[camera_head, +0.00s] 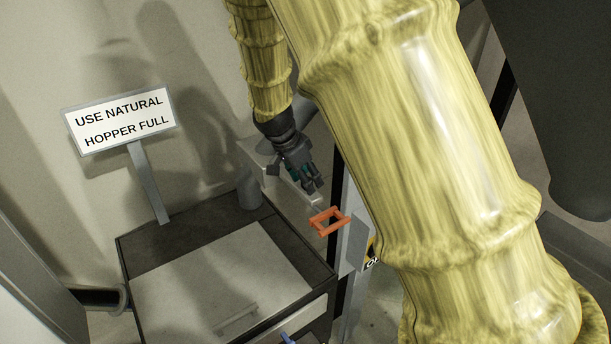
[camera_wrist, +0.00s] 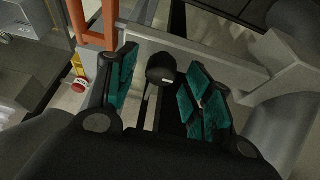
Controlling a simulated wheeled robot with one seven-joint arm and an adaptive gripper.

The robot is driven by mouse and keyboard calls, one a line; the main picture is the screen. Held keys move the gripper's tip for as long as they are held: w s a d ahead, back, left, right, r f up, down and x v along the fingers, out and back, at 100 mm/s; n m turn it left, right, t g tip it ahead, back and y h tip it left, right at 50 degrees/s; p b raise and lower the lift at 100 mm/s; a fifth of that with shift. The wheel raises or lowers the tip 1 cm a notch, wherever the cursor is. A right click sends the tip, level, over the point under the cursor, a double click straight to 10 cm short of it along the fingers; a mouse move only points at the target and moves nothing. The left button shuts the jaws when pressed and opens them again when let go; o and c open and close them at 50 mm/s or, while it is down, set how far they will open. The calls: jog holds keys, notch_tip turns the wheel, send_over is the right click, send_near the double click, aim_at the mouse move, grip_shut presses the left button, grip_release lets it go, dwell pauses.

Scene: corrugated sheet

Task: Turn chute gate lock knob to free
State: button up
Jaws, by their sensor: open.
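A dark round knob (camera_wrist: 161,68) with a small white mark on its face shows in the wrist view. It looks like the gate lock knob. My gripper (camera_wrist: 160,63) is open, with a teal-padded finger on each side of the knob. I cannot tell whether either finger touches it. In the head view my gripper (camera_head: 311,187) points down beside the grey machine, just above an orange frame-shaped handle (camera_head: 328,221). The knob cannot be made out there. The orange handle also shows in the wrist view (camera_wrist: 97,38), left of the knob.
A grey bar (camera_wrist: 225,65) runs behind the knob. A red button (camera_wrist: 79,86) sits left of my gripper. My arm hides much of the right side.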

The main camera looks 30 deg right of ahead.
jog(key=c, duration=1)
jog(key=shift+n+b, duration=0.3)
jog(key=shift+n, duration=0.1)
jog(key=n+t+b, duration=0.1)
jog(key=n+b, duration=0.1)
jog(key=n, duration=0.1)
jog(key=shift+n+t, duration=0.3)
jog(key=shift+t, duration=0.1)
jog(key=n, duration=0.2)
jog(key=n+t+y, duration=0.1)
jog(key=n, duration=0.1)
jog(key=shift+s+d+n+y+b, duration=0.1)
jog(key=shift+n+y+b, duration=0.2)
jog(key=n, duration=0.2)
jog(key=n+t+y+p, duration=0.1)
jog(key=n, duration=0.1)
jog(key=shift+d+r+y, duration=0.1)
jog(key=shift+r+y, duration=0.05)
jog(key=shift+y, duration=0.15)
jog(key=n, duration=0.2)
jog(key=n+y+p, duration=0.1)
jog(key=n, duration=0.1)
jog(key=shift+d+n+y, duration=0.1)
jog(key=shift+n+y, duration=0.2)
jog(key=shift+n+p, duration=0.3)
